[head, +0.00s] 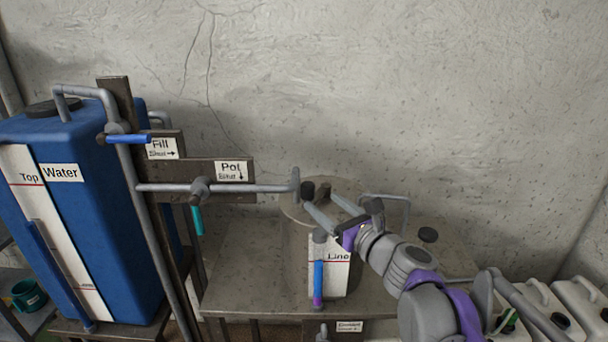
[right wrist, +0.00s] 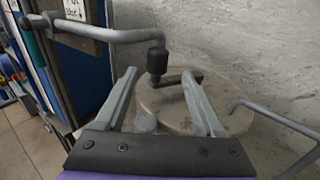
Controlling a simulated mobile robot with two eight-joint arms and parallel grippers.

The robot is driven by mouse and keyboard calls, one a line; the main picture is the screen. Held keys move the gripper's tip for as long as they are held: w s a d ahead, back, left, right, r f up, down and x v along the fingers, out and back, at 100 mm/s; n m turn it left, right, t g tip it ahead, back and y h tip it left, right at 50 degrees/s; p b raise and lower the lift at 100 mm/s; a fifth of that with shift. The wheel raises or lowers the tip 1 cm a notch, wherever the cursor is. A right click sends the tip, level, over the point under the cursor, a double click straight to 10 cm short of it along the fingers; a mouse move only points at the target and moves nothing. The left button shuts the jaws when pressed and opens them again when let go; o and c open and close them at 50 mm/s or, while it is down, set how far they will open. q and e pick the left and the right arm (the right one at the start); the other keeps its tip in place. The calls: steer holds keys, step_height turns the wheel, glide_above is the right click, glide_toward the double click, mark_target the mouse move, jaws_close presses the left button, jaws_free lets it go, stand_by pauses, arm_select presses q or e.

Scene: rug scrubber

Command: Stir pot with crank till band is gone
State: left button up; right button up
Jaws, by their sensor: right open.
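The grey pot (head: 294,245) stands on a stone-like counter, with a flat round lid. A crank (right wrist: 180,78) with an upright black knob (right wrist: 157,60) sits on the lid; the knob also shows in the head view (head: 308,190). My right gripper (head: 320,198) is open over the lid. In the right wrist view its fingertips (right wrist: 158,74) lie either side of the knob, and I cannot tell whether they touch it. The gauge tube (head: 318,275) on the pot's front shows blue above and a purple band at the bottom. My left gripper is out of view.
A grey spout pipe (head: 240,188) from the "Pot" board (head: 231,171) ends close to the knob. A bent grey pipe (head: 405,208) rises behind the pot's right side. The blue water tank (head: 110,230) stands left; white jugs (head: 580,305) stand at lower right.

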steer(key=shift+w+a+r, duration=0.3)
steer(key=shift+a, duration=0.15)
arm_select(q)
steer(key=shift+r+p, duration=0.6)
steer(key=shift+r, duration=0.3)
arm_select(e)
steer(key=x, duration=0.9)
steer(key=shift+w, duration=0.1)
steer(key=shift+c, duration=0.3)
jaws_close()
